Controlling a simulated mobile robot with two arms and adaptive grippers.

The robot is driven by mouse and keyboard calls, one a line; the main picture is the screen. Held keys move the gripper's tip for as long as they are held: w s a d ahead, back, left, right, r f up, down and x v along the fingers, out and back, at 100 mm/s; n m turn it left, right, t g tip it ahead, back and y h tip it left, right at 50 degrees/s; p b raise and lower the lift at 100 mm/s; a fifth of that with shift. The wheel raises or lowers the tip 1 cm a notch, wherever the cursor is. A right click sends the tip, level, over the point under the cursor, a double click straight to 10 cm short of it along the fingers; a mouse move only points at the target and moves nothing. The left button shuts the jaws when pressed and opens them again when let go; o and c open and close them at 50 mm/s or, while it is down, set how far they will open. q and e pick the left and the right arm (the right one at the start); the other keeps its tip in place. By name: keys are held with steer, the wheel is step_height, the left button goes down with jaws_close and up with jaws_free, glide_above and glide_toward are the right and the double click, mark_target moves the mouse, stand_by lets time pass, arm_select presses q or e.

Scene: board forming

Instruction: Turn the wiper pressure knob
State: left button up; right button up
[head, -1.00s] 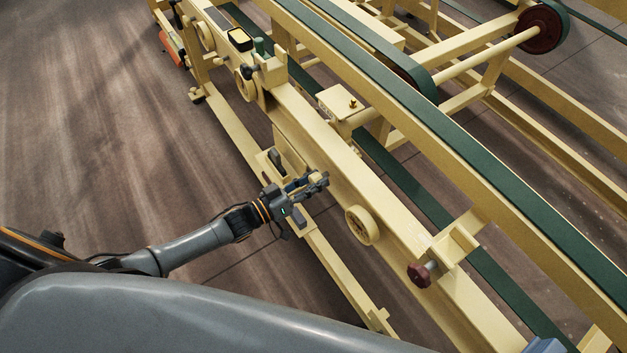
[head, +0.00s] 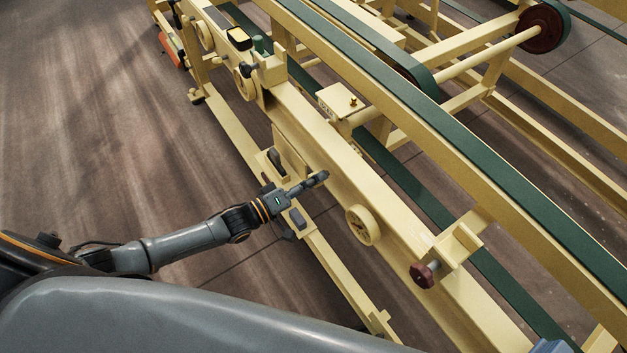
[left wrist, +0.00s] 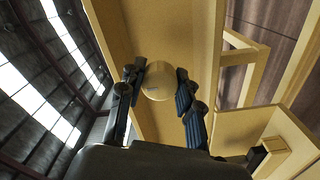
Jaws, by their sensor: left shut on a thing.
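My left gripper (head: 322,177) is at the side of the long cream beam, and its fingers are seen nearly edge-on in the head view. In the left wrist view a round cream knob (left wrist: 157,82) with a small dark marking sits between the two fingers (left wrist: 160,90) of this gripper, which is shut on it. I take it for the wiper pressure knob. In the head view the gripper hides this knob. My right gripper is not in view.
A cream handwheel (head: 362,225) and a dark red knob (head: 424,275) sit further right along the cream beam (head: 325,150). A black-handled part (head: 275,160) is close left of the gripper. A lower rail (head: 340,273) runs below. Open floor (head: 90,130) lies left.

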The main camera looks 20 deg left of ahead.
arm_select(q)
steer(key=shift+f, duration=0.1)
stand_by(0.4)
steer(key=o, duration=1.2)
steer(key=shift+c, duration=0.2)
steer(key=v, duration=1.2)
